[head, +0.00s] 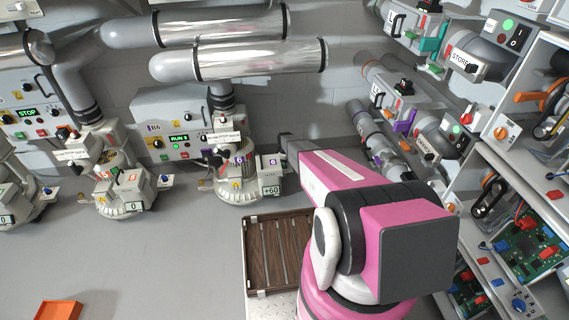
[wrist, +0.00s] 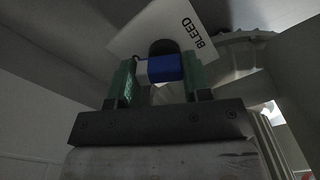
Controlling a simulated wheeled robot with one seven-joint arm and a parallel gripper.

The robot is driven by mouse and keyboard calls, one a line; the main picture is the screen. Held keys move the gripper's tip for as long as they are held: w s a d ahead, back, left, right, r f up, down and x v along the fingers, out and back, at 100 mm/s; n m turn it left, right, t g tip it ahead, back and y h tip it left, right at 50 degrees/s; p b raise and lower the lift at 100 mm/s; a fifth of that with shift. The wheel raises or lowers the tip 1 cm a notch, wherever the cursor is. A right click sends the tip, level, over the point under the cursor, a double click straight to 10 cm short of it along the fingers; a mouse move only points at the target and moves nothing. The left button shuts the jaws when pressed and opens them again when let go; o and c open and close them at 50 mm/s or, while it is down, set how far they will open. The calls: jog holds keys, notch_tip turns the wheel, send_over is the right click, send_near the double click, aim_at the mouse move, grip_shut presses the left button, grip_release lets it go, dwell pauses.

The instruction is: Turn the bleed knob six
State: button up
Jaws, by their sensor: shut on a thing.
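Bleed knob six (wrist: 168,69) is blue with a pale band at its left end, in front of a tilted white plate marked BLEED (wrist: 190,25). My gripper (wrist: 159,74) has its two green fingers on either side of the knob, shut on it. In the head view, blower six (head: 236,184) stands at the centre with a purple 6 tag and a display (head: 270,190) reading +60. My pink arm reaches toward its right side, and I cannot make out the knob or the fingertips there.
Another blower (head: 125,190) stands to the left, its display reading 0. The wall panel (head: 178,140) behind blower six reads RUN. A brown slatted crate (head: 247,250) is on the floor below my arm. Shelves with circuit boards (head: 530,245) line the right. Floor at left is mostly clear.

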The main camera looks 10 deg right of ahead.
jog(key=m, duration=0.3)
jog(key=shift+d+m, duration=0.1)
jog(key=shift+m, duration=0.3)
jog(key=shift+s+m, duration=0.15)
jog(key=shift+m, duration=1.75)
jog(key=o, duration=0.9)
notch_tip(320, 180, up, 11)
jog(key=shift+f, duration=0.1)
